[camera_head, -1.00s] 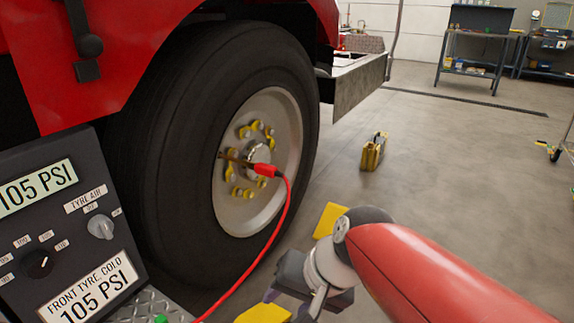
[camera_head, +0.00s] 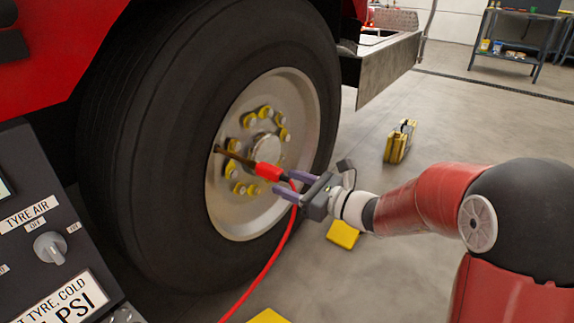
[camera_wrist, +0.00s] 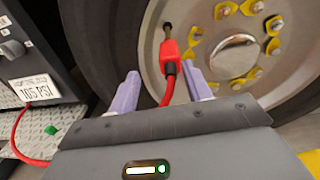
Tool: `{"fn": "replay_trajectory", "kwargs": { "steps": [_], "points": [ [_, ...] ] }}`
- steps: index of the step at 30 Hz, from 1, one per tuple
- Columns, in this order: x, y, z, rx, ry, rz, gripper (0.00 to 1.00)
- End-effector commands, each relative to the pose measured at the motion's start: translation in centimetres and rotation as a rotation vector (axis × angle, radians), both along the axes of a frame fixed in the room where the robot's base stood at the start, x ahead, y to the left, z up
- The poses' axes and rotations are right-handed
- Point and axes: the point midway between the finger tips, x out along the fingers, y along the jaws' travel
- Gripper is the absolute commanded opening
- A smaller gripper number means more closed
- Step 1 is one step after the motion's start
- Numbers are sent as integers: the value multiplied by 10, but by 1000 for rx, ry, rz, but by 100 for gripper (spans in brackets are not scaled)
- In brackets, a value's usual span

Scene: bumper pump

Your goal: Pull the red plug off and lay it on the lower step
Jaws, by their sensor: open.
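The red plug (camera_head: 268,171) sits on the brass valve stem (camera_head: 228,155) that sticks out from the wheel. A red hose (camera_head: 272,258) hangs from it. My gripper (camera_head: 289,183) is at the hose end of the plug, its purple fingers open. In the wrist view the red plug (camera_wrist: 170,58) lies ahead of the fingers, nearer the right one, and the hose runs down between them. The lower step is not clearly identifiable; a strip of tread plate (camera_wrist: 40,143) shows at the left in the wrist view.
A dark panel with a TYRE AIR knob (camera_head: 50,247) stands at the left. Yellow blocks (camera_head: 343,234) and a yellow case (camera_head: 399,142) are on the floor.

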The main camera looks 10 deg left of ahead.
Motion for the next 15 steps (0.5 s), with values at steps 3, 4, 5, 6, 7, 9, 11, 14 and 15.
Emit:
{"fn": "replay_trajectory", "kwargs": {
  "steps": [3, 4, 5, 6, 7, 9, 11, 14, 15],
  "points": [
    [8, 1, -4, 35, 32, -24, 49],
    [10, 1, -4, 40, 37, -29, 49],
    [11, 1, -4, 43, 39, -32, 49],
    [11, 1, -4, 46, 41, -34, 49],
    [12, 1, -4, 48, 42, -35, 49],
    [12, 1, -4, 48, 42, -35, 49],
    [12, 1, -4, 46, 41, -35, 49],
    [11, 1, -4, 46, 41, -35, 49],
    [11, 1, -4, 46, 41, -35, 49]
  ]
}}
